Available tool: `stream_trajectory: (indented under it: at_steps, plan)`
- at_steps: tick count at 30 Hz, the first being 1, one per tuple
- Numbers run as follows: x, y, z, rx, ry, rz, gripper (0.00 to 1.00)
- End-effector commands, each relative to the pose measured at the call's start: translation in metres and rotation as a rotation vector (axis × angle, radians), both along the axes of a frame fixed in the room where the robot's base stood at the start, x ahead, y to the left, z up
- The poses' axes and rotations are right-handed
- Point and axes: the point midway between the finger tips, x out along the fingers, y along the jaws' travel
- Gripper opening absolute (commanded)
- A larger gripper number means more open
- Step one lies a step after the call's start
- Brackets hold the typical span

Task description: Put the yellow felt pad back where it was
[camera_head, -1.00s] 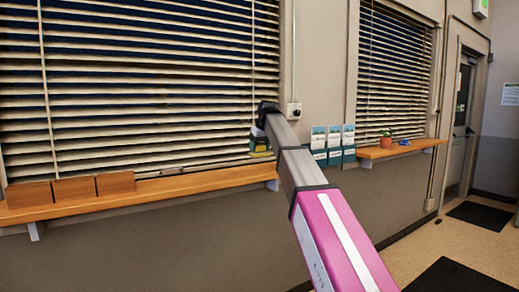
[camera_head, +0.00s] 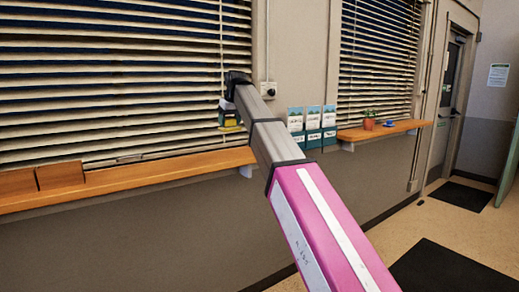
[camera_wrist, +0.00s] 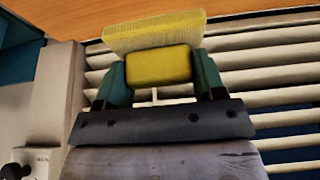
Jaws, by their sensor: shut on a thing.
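The fingers are shut on the block's sides. In the head view the pad (camera_head: 229,127) is small and hangs below my gripper (camera_head: 228,115), in front of the blinds and, in the picture, above the right part of the long wooden shelf (camera_head: 150,180). It looks clear of the shelf.
Brown wooden blocks (camera_head: 60,174) stand at the shelf's left. Leaflet holders (camera_head: 313,137) hang on the wall to the right, below a small wall box (camera_head: 268,89). Another shelf (camera_head: 380,131) holds a potted plant (camera_head: 369,119) and a blue item (camera_head: 389,123). Dark mats (camera_head: 460,196) lie by the door.

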Motion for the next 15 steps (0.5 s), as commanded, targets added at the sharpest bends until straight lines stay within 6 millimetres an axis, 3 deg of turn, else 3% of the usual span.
stream_trajectory:
  at_steps: [15]
  plan:
    - [0.059, -0.069, -0.055, -0.001, 0.001, -0.002, 0.41]
